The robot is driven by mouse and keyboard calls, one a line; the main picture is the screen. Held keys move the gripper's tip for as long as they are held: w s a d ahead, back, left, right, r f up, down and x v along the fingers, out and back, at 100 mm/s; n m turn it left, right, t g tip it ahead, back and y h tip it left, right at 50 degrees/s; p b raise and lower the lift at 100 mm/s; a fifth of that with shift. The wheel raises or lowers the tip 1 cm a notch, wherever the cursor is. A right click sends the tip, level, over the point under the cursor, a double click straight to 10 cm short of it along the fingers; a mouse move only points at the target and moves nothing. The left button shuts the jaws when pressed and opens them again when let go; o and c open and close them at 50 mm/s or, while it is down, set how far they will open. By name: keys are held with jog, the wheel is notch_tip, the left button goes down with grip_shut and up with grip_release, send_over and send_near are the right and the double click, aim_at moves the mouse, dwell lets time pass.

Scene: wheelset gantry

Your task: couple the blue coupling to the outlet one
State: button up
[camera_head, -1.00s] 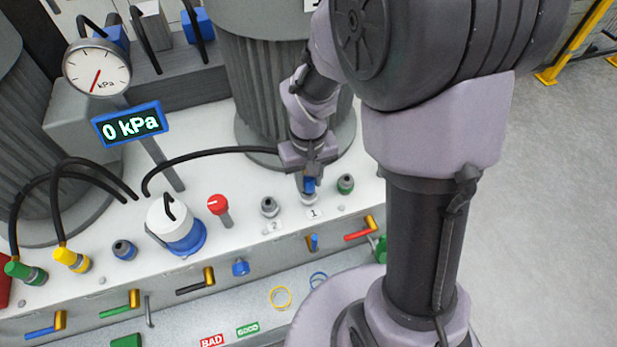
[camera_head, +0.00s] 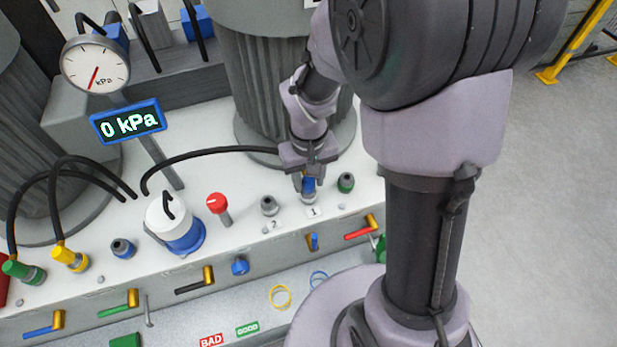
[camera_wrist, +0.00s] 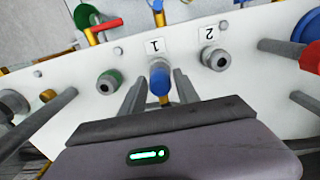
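The blue coupling (camera_head: 309,186) sits upright on the outlet marked 1 on the white bench top. In the wrist view the blue coupling (camera_wrist: 159,82) stands against the grey collar of that outlet (camera_wrist: 158,64). My gripper (camera_head: 308,180) is directly above and around it, pointing down. In the wrist view my gripper's fingers (camera_wrist: 160,90) stand on either side of the coupling, with a gap visible on each side, so it looks open. The palm hides the coupling's rear end. A black hose (camera_head: 215,153) runs across the bench towards my gripper.
The grey outlet marked 2 (camera_head: 269,205) and a green-ringed fitting (camera_head: 346,182) flank outlet 1. A red knob (camera_head: 217,203) and a white-and-blue unit (camera_head: 176,225) stand further left. The display (camera_head: 129,121) reads 0 kPa. A large ribbed cylinder (camera_head: 275,90) stands close behind.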

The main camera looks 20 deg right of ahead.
jog(key=shift+o, duration=1.1)
notch_tip(320, 180, up, 18)
jog(key=p, duration=0.8)
jog(key=shift+f, duration=0.2)
